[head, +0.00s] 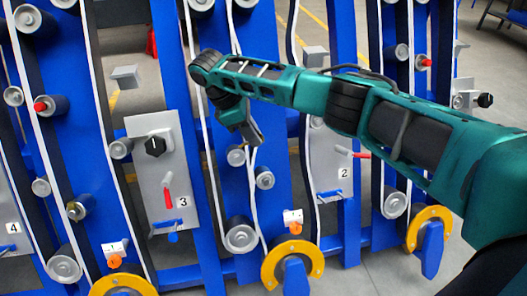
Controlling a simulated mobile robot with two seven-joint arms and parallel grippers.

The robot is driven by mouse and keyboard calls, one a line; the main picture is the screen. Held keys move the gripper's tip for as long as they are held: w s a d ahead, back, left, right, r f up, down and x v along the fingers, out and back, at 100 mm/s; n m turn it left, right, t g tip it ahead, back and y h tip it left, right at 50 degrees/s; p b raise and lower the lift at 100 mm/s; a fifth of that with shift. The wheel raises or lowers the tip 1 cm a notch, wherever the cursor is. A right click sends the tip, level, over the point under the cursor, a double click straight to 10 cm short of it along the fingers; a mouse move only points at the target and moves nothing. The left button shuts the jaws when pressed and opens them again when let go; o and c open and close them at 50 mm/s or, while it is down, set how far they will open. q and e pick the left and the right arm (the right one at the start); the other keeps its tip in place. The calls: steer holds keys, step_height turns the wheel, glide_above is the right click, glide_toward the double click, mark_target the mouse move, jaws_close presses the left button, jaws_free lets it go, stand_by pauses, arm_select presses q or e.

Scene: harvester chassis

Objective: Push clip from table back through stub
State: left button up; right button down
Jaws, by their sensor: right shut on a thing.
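My right arm comes in from the right and reaches across the blue frame. Its gripper (252,134) points down in front of the blue panel left of plate 2, just above two small grey rollers (237,156) (264,178). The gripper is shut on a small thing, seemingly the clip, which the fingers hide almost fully. I cannot make out a clip or a stub for certain. My left gripper is not in view.
Blue upright panels carry white belts, rollers and grey plates marked 3 (175,185) and 2 (328,165). Red-handled levers stick out, one on plate 3 (167,197). Yellow half rings (293,262) stand along the bottom. Grey floor shows behind.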

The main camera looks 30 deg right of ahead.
arm_select(q)
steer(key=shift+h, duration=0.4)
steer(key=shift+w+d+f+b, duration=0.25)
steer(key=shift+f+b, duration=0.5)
steer(key=shift+b, duration=0.4)
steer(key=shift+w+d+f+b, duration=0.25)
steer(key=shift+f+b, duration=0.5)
steer(key=shift+b, duration=0.45)
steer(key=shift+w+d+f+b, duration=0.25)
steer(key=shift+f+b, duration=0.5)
steer(key=shift+b, duration=0.4)
arm_select(e)
steer(key=w+d+f+n+t+y, duration=0.1)
steer(key=w+d+f+n+t, duration=0.2)
steer(key=f+n+t, duration=0.3)
steer(key=w+d+f+n+t, duration=0.4)
steer(key=f+n+t, duration=0.3)
steer(key=n, duration=0.7)
steer(key=shift+w+f+t+y, duration=0.3)
steer(key=shift+t+y, duration=0.1)
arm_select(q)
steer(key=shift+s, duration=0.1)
arm_select(e)
steer(key=shift+r, duration=0.1)
